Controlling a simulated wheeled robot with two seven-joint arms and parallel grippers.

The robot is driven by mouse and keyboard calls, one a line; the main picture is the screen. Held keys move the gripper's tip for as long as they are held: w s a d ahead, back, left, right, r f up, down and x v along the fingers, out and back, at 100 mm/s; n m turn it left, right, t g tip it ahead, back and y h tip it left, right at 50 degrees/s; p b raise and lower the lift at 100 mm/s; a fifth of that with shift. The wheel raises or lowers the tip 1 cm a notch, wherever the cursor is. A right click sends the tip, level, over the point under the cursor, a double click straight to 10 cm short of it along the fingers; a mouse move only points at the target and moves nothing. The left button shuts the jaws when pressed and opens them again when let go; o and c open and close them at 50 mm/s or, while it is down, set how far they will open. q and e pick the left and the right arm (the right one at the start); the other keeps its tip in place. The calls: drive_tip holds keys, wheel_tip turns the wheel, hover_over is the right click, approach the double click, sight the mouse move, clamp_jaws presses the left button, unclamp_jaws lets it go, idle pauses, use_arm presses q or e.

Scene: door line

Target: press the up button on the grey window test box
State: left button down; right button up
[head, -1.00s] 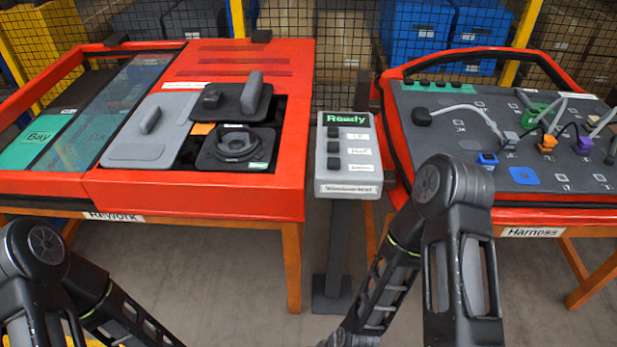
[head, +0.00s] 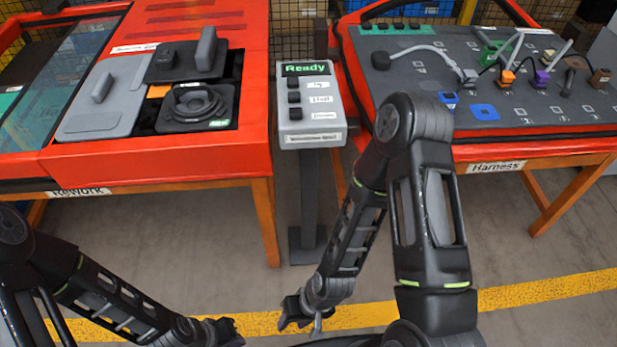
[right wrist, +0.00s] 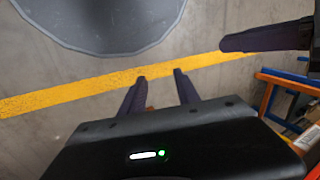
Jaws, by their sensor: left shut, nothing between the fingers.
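The grey test box (head: 305,127) stands on a dark post between two red benches in the head view. Its screen (head: 306,69) reads "Ready" in green. Three dark buttons run down its left side, with white labels beside them. The top button (head: 293,83) has a short label that looks like "Up". My right gripper (head: 300,318) is low over the floor, well below and in front of the box. Its fingers are apart and empty in the right wrist view (right wrist: 160,78). My left gripper (head: 222,331) is shut and empty at the bottom of the head view, left of the right one.
The left red bench (head: 160,168), marked "Rework", carries grey and black panels. The right bench (head: 535,148), marked "Harness", carries a board with connectors and cables. Open floor with a yellow line (head: 545,290) lies in front.

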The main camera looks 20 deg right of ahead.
clamp_jaws()
idle(0.4)
idle(1.4)
